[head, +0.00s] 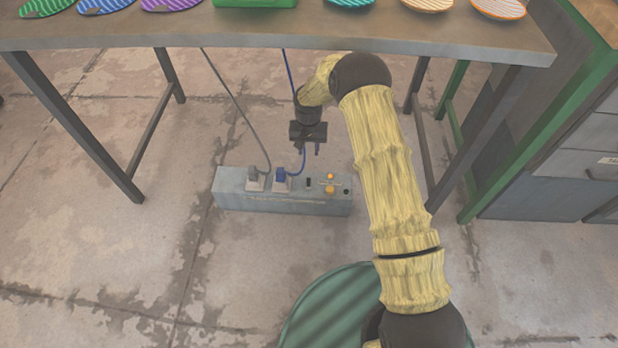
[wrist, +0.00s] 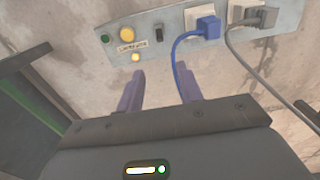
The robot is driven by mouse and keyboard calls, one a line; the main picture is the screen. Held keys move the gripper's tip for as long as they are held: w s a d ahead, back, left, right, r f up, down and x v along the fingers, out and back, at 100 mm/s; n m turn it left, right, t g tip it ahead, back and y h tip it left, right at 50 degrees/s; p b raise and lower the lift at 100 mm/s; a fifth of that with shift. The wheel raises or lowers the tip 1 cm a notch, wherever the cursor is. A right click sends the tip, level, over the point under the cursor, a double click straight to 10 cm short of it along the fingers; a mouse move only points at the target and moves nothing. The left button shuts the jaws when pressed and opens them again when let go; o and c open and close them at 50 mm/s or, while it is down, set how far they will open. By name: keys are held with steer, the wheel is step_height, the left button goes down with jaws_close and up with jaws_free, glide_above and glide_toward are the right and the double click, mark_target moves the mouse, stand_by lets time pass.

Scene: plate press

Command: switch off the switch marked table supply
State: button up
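A grey supply box (head: 240,199) lies on the floor under the table, and its top face shows in the wrist view (wrist: 182,42). A small black switch (wrist: 159,34) sits on it between the blue plug and the yellow button; it also shows in the head view (head: 308,183). A small label (wrist: 132,46) lies beside the yellow button; I cannot read it surely. I cannot tell the switch's position. My gripper (head: 305,151) is above the box, pointing down, with its fingers apart and nothing between them; the open fingertips (wrist: 160,68) show in the wrist view, apart from the switch.
The box also carries a yellow button (wrist: 127,34), a lit yellow lamp (wrist: 135,57), a green button (wrist: 105,39), a blue plug (wrist: 208,27) and a grey plug (wrist: 248,13) with cables. The table (head: 300,38) is overhead; a green bin (head: 325,310) stands in front.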

mark_target(309, 178)
steer(key=shift+f, duration=0.1)
step_height(309, 178, down, 17)
steer(key=b, duration=0.8)
steer(key=shift+f, duration=0.15)
steer(key=shift+c, duration=0.5)
jaws_close()
